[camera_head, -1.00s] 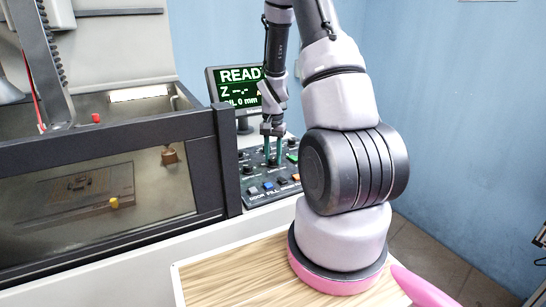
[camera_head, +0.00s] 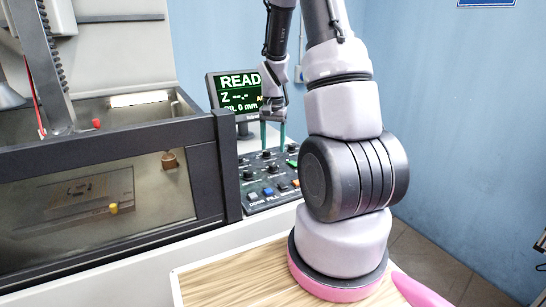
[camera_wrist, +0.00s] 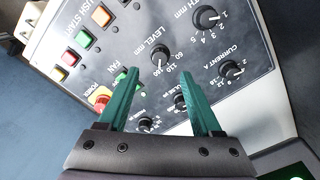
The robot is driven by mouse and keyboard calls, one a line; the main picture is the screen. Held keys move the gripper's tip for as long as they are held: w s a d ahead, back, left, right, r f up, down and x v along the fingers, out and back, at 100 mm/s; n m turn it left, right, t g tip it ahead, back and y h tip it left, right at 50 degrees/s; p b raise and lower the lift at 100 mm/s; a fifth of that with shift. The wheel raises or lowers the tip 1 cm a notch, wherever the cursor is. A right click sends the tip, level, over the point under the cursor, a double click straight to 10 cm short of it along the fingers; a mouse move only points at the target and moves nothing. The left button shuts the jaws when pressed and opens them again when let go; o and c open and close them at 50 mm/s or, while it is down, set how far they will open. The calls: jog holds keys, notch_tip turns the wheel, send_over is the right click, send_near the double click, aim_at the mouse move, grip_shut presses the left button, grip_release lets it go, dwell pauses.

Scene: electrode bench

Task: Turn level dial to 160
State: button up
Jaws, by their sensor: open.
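My gripper (camera_wrist: 158,72) is open and empty, with two green fingers. In the wrist view the dial appears just beyond and between the fingertips, apart from them. In the head view my gripper (camera_head: 273,148) is above the panel (camera_head: 262,180), fingers pointing down. I cannot single out the level dial there.
Other knobs sit close by, including a CURRENT A dial (camera_wrist: 231,70). Coloured buttons and a red power knob (camera_wrist: 101,100) are on the left. A monitor (camera_head: 236,95) showing READY stands behind the panel. A glass-fronted tank (camera_head: 95,195) is left of it.

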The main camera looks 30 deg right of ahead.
jog(key=shift+r, duration=1.85)
jog(key=shift+r, duration=0.1)
